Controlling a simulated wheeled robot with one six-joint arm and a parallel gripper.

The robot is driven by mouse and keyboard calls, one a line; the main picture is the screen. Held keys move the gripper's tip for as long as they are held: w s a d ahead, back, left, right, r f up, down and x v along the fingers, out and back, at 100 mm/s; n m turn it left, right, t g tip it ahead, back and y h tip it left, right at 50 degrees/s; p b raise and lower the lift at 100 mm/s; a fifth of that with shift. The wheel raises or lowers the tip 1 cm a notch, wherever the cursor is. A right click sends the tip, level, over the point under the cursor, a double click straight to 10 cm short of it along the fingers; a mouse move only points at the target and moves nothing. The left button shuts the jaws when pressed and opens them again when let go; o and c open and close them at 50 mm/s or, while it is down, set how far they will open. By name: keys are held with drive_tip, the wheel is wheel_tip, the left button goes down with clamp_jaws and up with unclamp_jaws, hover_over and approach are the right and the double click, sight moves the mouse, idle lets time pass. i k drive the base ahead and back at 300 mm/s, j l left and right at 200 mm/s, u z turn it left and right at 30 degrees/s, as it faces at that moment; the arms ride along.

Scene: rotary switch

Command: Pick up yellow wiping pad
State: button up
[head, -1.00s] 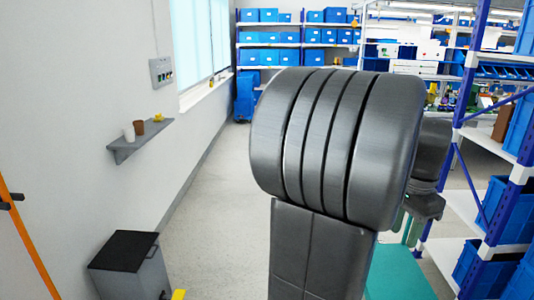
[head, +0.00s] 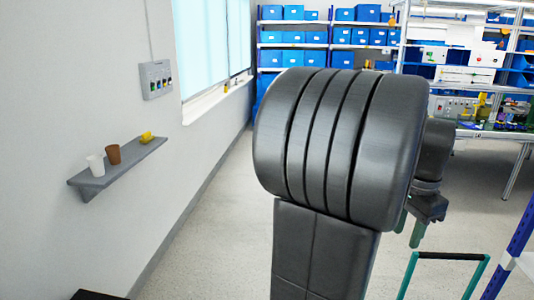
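A small yellow object (head: 147,137), perhaps the wiping pad, lies at the right end of the grey wall shelf (head: 120,168) on the left in the head view. It is too small to tell its exact shape. A second small yellow thing (head: 225,88) is on the window sill farther back. My gripper (head: 410,228) shows only partly at the right, behind my large dark arm link. It is far from the shelf and touches nothing that I can see. Its fingers are partly hidden, so its opening is unclear.
A white cup (head: 95,165) and a brown cup (head: 113,154) stand on the shelf left of the yellow object. A switch panel (head: 156,80) is on the wall above. The floor (head: 222,225) between wall and arm is clear.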

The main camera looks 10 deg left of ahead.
sight(147, 137)
drive_tip(key=i+u, duration=0.15)
drive_tip(key=i, duration=0.65)
drive_tip(key=i+l+u, duration=0.15)
drive_tip(key=i, duration=0.7)
drive_tip(key=i+j+u, duration=0.15)
drive_tip(key=i+u, duration=0.25)
drive_tip(key=i+j+u, duration=0.1)
drive_tip(key=i+u, duration=0.2)
drive_tip(key=u, duration=0.15)
drive_tip(key=i+l+u, duration=0.1)
drive_tip(key=i+u, duration=0.3)
drive_tip(key=i+l+u, duration=0.15)
drive_tip(key=i+u, duration=0.25)
drive_tip(key=i+j+u, duration=0.15)
drive_tip(key=i+j, duration=0.3)
drive_tip(key=i+j+u, duration=0.15)
drive_tip(key=i+j, duration=0.2)
drive_tip(key=i, duration=0.2)
